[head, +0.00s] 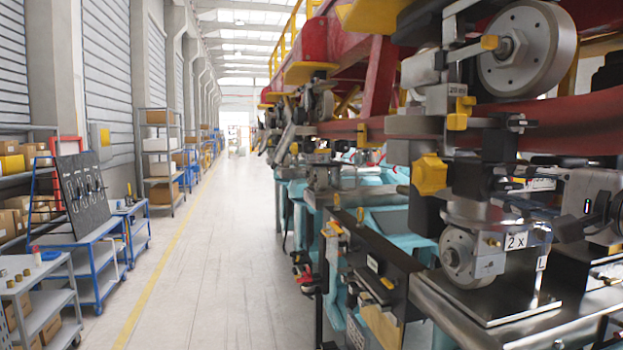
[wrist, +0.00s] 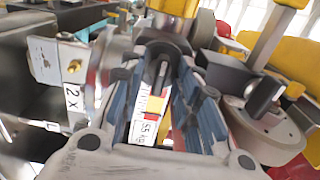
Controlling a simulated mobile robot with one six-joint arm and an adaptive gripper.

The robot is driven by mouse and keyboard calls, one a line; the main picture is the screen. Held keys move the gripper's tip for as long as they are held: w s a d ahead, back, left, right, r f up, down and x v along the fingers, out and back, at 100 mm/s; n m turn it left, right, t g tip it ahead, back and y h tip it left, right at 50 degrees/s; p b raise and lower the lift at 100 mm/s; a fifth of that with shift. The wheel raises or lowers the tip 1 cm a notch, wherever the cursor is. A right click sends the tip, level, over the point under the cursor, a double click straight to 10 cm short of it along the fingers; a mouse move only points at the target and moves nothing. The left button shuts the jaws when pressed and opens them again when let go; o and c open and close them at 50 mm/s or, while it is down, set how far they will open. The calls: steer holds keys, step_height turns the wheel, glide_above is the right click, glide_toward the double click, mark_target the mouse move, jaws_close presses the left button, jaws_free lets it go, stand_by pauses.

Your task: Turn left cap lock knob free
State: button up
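I cannot tell for sure which part is the left cap lock knob. In the head view, a large lobed yellow knob (head: 430,175) sits on the left of the near wheel assembly. A small brass knob (head: 493,241) is on a grey plate beside a "2 x" label (head: 516,241). The wrist view shows a small brass knob (wrist: 73,66) on a plate above a "2 x" label (wrist: 72,97), left of my gripper. My gripper (wrist: 166,80) has its blue-sided fingers apart, with a label visible between them. I see no knob held.
A large grey wheel (head: 527,48) is at upper right, with a smaller wheel (head: 458,255) below it. A dark red beam (head: 570,130) crosses behind. In the wrist view, another wheel (wrist: 266,130) is close on the right. The aisle floor (head: 215,250) is clear, with blue carts (head: 85,250) at left.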

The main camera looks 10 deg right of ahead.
jaws_close()
stand_by(0.3)
